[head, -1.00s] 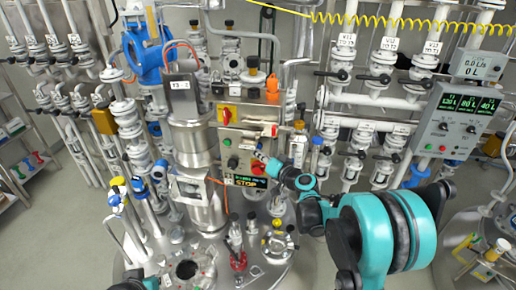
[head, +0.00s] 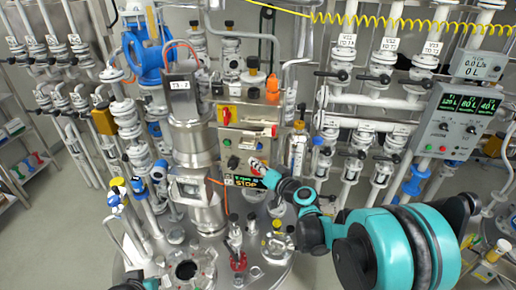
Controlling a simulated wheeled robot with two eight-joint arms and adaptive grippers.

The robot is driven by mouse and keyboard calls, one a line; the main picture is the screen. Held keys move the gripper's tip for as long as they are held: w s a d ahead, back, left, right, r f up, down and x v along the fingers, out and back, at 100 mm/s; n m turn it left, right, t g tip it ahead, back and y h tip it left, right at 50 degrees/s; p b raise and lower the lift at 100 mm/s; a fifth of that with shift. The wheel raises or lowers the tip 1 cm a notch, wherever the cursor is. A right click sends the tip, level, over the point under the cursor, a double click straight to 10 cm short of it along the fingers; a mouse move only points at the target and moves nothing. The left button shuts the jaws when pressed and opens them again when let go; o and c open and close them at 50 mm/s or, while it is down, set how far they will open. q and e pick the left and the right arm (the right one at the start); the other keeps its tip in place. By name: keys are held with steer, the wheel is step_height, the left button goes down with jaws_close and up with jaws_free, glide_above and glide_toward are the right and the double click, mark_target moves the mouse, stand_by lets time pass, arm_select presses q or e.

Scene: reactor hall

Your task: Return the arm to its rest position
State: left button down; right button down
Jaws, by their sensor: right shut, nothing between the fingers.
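My right arm comes in from the lower right, with large teal and black joints. Its small gripper (head: 258,167) is shut and empty, in front of the steel control box at the middle. The control box (head: 249,135) carries a red and yellow switch (head: 225,116), buttons, and a small display (head: 243,182) reading STOP. The gripper overlaps the box just above the display's right part. I cannot tell whether it touches the box. My left gripper is not in view.
A steel reactor column (head: 193,140) stands left of the box on a round vessel lid (head: 250,272) with several fittings. White valve pipes (head: 380,75) fill the right, beside a grey meter panel (head: 459,120). A yellow coiled hose (head: 400,22) hangs above. Open floor (head: 60,235) lies at left.

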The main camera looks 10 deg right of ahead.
stand_by(0.4)
steer(key=s+a+f+n+g+h+b, duration=0.1)
steer(key=s+a+f+g+b, duration=0.1)
steer(key=s, duration=0.6)
steer(key=s+a+f+n+g+h+b, duration=0.1)
steer(key=s+f+n+g+b, duration=0.15)
steer(key=s, duration=0.55)
steer(key=s+d+f+g+h+b, duration=0.1)
steer(key=s+d+f+h, duration=0.1)
steer(key=s, duration=0.6)
steer(key=s+d+f+g+h+b, duration=0.2)
steer(key=s+d+f, duration=0.2)
steer(key=s+f, duration=0.2)
steer(key=shift+s+d+f+m, duration=0.2)
steer(key=shift+s+d+m, duration=0.2)
steer(key=shift+s, duration=0.55)
